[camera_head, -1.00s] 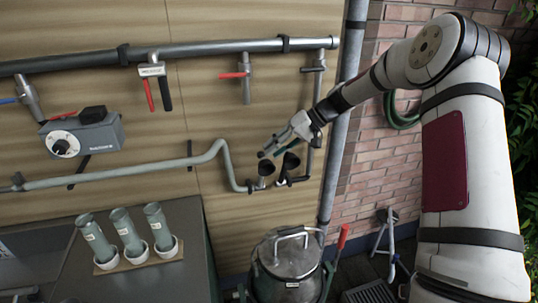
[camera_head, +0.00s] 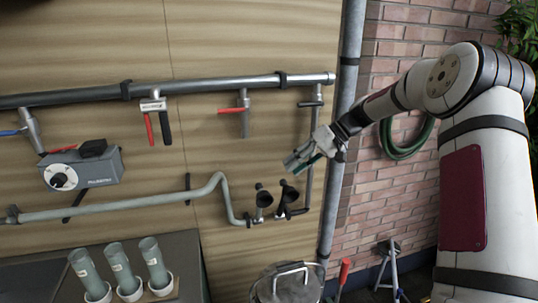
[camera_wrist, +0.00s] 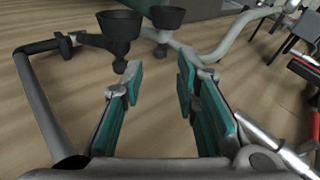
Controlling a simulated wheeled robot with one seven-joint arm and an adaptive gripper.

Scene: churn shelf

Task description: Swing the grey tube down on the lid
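A light grey-green tube (camera_head: 130,207) runs along the wall and bends down to a black cup (camera_head: 263,197). A darker grey tube (camera_head: 309,150) drops from the upper pipe to a second black cup (camera_head: 289,191). I cannot tell for certain which one the task means. The round metal lid (camera_head: 287,287) with a bar handle sits below, cut by the picture's bottom edge. My gripper (camera_head: 292,164) is above the cups, left of the dark tube. In the wrist view my gripper (camera_wrist: 155,82) is open and empty, its teal pads apart, with both cups beyond.
A steel pipe (camera_head: 215,87) with red and black levers crosses the wall above. A grey box (camera_head: 82,168) with a dial is at left. Several grey tubes in white cups stand on the dark table (camera_head: 190,260). A green hose (camera_head: 408,145) hangs on the brick wall.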

